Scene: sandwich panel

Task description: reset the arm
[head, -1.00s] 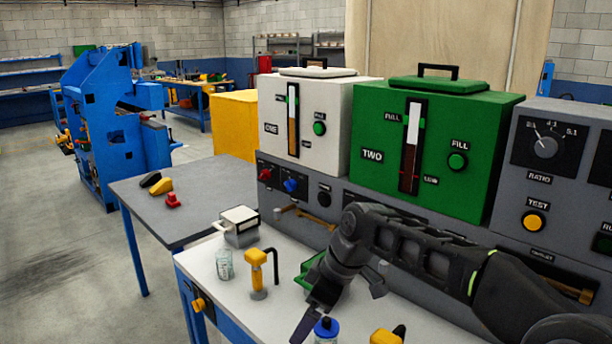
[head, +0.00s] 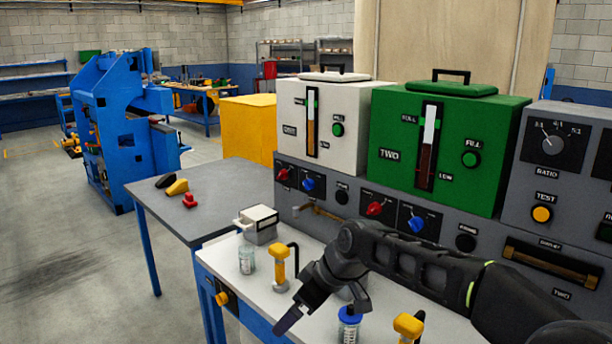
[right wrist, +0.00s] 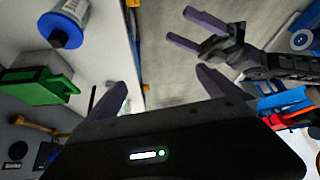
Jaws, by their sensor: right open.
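My right arm comes in from the right in the head view, over the white bench top. Its gripper (head: 322,312) is open with nothing between its fingers. In the right wrist view, the two purple-grey fingers of this gripper (right wrist: 160,90) stand wide apart over bench edge and floor. My left gripper (right wrist: 178,25) shows at the upper right of the right wrist view, its two fingers apart and empty. It is not in the head view.
Near my right gripper stand a blue-capped bottle (head: 349,328), a yellow dispenser (head: 279,264), a clear jar (head: 247,260) and a yellow-topped item (head: 408,325). Behind is the control panel (head: 342,196) with white and green tanks.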

